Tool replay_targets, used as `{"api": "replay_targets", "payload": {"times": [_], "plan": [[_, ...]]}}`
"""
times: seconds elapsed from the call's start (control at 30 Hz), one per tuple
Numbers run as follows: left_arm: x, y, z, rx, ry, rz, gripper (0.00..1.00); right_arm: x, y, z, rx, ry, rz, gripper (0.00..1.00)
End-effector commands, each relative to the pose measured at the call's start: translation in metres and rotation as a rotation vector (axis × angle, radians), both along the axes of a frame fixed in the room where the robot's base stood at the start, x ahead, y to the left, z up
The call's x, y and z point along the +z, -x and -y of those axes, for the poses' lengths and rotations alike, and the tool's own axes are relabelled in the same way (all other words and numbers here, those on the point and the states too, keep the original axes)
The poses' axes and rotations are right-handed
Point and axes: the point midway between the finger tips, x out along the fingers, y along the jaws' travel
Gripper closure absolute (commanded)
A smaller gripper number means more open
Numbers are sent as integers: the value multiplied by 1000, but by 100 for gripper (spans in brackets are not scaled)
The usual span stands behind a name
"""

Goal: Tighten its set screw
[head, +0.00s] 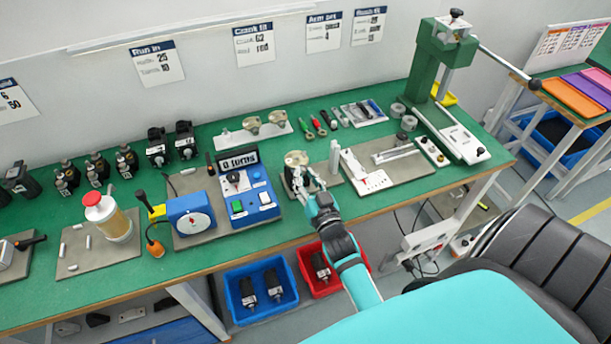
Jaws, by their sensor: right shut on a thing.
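My right gripper (304,188) is at the front middle of the green workbench (285,217), its arm reaching in from below. It is shut on a small part at a metal fixture with a round tan top (296,159). The gripper hides the lower part of this fixture, and the held part is too small to make out. No set screw can be made out at this size. My left gripper is not in view.
A blue counter box (250,203) stands just left of my gripper. A white plate fixture (372,181) lies to the right, with a green press (440,60) beyond. Red-handled and green-handled tools (318,126) lie behind. Blue (262,310) and red (318,290) bins sit below the bench.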

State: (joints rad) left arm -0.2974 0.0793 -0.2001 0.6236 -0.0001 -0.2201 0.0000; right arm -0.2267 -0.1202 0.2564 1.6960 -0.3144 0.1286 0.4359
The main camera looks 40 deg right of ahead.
Motion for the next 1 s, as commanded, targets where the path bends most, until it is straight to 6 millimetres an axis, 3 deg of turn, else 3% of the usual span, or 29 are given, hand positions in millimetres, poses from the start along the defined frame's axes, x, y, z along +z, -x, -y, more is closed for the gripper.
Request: {"api": "replay_targets", "payload": {"times": [0.3, 0.33, 0.5, 0.8, 1.0], "plan": [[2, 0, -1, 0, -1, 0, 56, 0, 0, -1, 1, -33, 8, 100], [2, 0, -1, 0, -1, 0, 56, 0, 0, -1, 1, -33, 8, 78], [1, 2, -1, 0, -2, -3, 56, 0, 0, 0, 1, -32, 8, 56], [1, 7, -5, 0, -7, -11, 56, 0, 3, -1, 0, -31, 7, 56], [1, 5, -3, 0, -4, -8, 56, -1, 31, -8, 0, -33, 4, 56]]}}
